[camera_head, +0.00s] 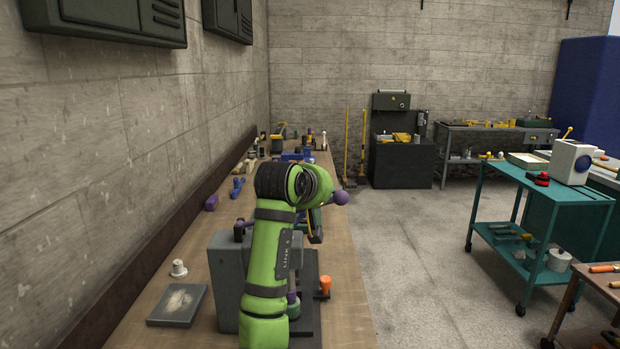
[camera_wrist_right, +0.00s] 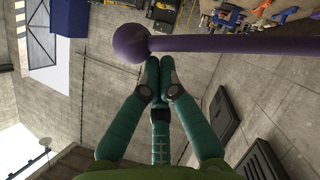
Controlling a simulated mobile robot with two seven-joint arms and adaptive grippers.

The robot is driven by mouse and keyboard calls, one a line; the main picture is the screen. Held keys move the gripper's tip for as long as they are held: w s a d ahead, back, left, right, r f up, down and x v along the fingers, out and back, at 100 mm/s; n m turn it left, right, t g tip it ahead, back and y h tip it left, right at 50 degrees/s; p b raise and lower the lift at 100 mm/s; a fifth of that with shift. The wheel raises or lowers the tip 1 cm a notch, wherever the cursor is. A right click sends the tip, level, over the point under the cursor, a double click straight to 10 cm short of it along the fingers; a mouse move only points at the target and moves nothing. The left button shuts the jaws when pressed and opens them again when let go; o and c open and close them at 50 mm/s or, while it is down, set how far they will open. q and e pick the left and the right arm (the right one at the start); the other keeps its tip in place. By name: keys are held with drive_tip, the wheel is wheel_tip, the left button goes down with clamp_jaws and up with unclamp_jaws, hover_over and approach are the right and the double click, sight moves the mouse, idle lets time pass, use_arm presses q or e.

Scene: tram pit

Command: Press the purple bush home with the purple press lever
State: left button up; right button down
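A purple ball knob (camera_head: 341,197) shows just right of the green arm's bend in the head view. In the right wrist view the purple press lever (camera_wrist_right: 230,43) runs across the top and ends in this ball. My right gripper (camera_wrist_right: 160,62) has its teal fingertips together, right by the lever near the ball. Nothing shows between them, and I cannot tell whether they touch the lever. A grey press body (camera_head: 224,280) stands on the bench, partly behind my arm. A small purple piece (camera_head: 291,298), perhaps the bush, sits above a grey-green cylinder, mostly hidden. My left gripper is out of view.
An orange piece (camera_head: 325,284) stands right of the press. A dark plate (camera_head: 177,305) and a pale stepped part (camera_head: 179,268) lie left. Blue and purple items line the bench further back. The wall bounds the left; a teal cart (camera_head: 540,185) stands right across open floor.

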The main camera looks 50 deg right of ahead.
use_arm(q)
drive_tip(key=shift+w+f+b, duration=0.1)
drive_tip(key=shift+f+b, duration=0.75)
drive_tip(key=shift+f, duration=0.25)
use_arm(e)
wheel_tip(320, 180, down, 6)
drive_tip(key=s+m+t+y, duration=0.1)
drive_tip(key=m, duration=0.1)
drive_tip(key=shift+s+d+y, duration=0.3)
drive_tip(key=shift+d+y, duration=0.1)
drive_tip(key=shift+d, duration=0.05)
drive_tip(key=r+p, duration=0.1)
drive_tip(key=w+r+p, duration=0.1)
drive_tip(key=p, duration=0.1)
drive_tip(key=w+r+p, duration=0.1)
drive_tip(key=r, duration=0.1)
drive_tip(key=shift+w+a, duration=0.1)
drive_tip(key=shift+a, duration=0.25)
use_arm(q)
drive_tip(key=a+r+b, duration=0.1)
drive_tip(key=b, duration=0.1)
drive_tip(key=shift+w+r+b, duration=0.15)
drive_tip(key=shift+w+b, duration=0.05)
drive_tip(key=shift+b, duration=0.15)
use_arm(e)
drive_tip(key=v, duration=0.9)
drive_tip(key=shift+a, duration=0.3)
